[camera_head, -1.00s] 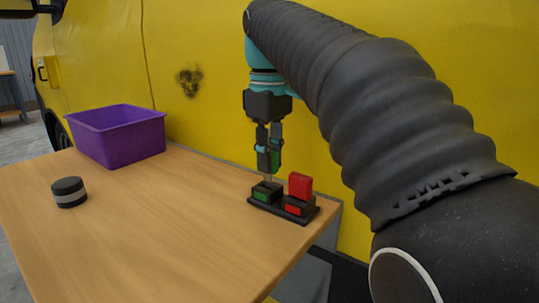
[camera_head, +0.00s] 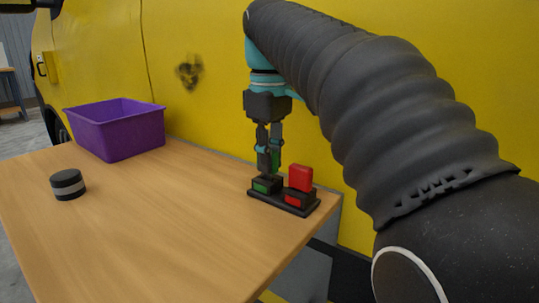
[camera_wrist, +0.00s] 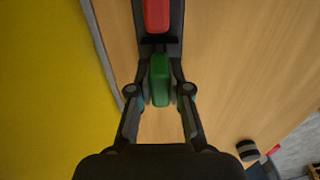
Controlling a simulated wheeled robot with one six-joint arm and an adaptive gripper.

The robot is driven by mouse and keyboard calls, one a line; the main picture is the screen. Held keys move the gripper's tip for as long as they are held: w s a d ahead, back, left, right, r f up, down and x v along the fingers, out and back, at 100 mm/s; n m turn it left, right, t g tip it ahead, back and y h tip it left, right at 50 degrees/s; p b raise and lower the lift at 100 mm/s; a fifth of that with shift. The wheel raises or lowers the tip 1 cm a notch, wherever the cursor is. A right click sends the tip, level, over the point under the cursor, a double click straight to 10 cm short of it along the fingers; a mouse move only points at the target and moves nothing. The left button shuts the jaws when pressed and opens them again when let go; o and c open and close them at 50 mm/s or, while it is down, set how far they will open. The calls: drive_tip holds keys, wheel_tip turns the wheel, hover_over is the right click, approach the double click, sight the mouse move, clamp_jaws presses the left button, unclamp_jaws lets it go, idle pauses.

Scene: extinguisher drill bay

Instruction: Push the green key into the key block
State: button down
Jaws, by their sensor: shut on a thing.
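The green key (camera_wrist: 160,80) is upright between the fingers of my gripper (camera_wrist: 160,97) in the wrist view, which is shut on it. In the head view the gripper (camera_head: 269,162) hangs over the green-marked left socket of the dark key block (camera_head: 262,198), and a little green key (camera_head: 275,161) shows between the fingers. The key's lower end is at the socket top; how deep it sits I cannot tell. The red key (camera_head: 300,178) stands in the red-marked right socket.
The block lies near the wooden table's (camera_head: 170,220) right edge, close to a yellow vehicle side (camera_head: 210,120). A purple bin (camera_head: 120,135) stands at the back left. A black and grey puck (camera_head: 67,185) lies at the left. The table's middle is clear.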

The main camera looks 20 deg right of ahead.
drive_tip(key=shift+f+b, duration=0.35)
drive_tip(key=shift+f, duration=0.15)
drive_tip(key=c, duration=1)
unclamp_jaws()
drive_tip(key=shift+r, duration=0.1)
